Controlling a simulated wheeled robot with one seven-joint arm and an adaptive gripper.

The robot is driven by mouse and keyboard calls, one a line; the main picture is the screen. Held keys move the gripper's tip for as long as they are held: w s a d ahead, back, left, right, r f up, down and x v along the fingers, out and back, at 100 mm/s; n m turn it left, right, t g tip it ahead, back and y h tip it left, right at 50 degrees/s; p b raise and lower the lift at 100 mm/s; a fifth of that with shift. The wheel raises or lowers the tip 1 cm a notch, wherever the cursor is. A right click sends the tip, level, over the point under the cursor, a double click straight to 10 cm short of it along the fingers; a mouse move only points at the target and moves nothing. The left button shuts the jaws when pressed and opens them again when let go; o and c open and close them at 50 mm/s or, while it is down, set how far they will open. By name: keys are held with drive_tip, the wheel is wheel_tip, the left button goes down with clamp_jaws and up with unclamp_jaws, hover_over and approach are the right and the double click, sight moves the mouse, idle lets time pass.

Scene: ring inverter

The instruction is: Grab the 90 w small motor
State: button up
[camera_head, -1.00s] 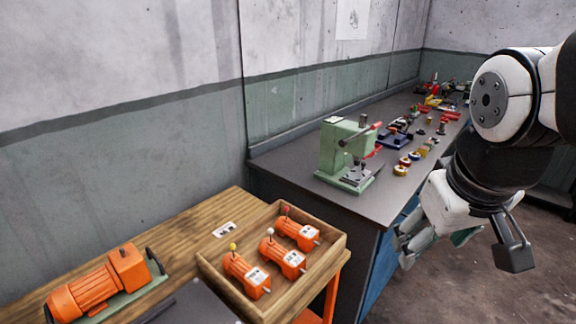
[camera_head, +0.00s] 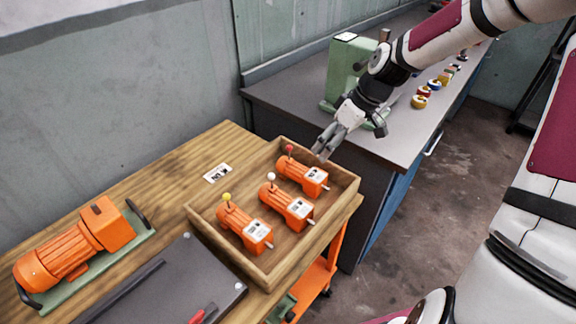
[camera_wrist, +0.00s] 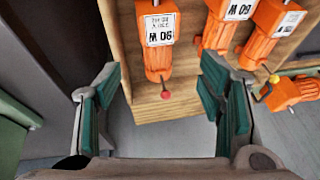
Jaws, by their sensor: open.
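Three small orange motors lie in a wooden tray (camera_head: 341,200). The red-knobbed motor (camera_head: 304,176) is at the far side, the white-knobbed motor (camera_head: 288,207) in the middle, and the yellow-knobbed motor (camera_head: 243,229) nearest. In the wrist view, the red-knobbed motor (camera_wrist: 157,30) has an upside-down label reading 90 W. The other two labels are cut off or too unclear to read fully. My gripper (camera_head: 323,147) is open and empty, above the tray's far edge by the red-knobbed motor. In the wrist view its fingers stand either side of the red knob (camera_wrist: 165,95), apart from it.
A larger orange motor (camera_head: 72,250) on a green base stands left on the wooden table (camera_head: 150,180). A dark plate (camera_head: 165,285) lies in front of the tray. The grey workbench (camera_head: 285,92) with a green press (camera_head: 345,70) adjoins behind.

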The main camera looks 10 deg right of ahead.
sight(306, 170)
drive_tip(key=shift+w+a+f, duration=0.25)
drive_tip(key=shift+w+f, duration=0.25)
drive_tip(key=shift+w, duration=0.15)
drive_tip(key=b+x, duration=0.1)
drive_tip(key=x, duration=1.2)
drive_tip(key=shift+w+a+b, duration=0.1)
drive_tip(key=shift+a+b, duration=0.2)
drive_tip(key=shift+b, duration=0.1)
clamp_jaws()
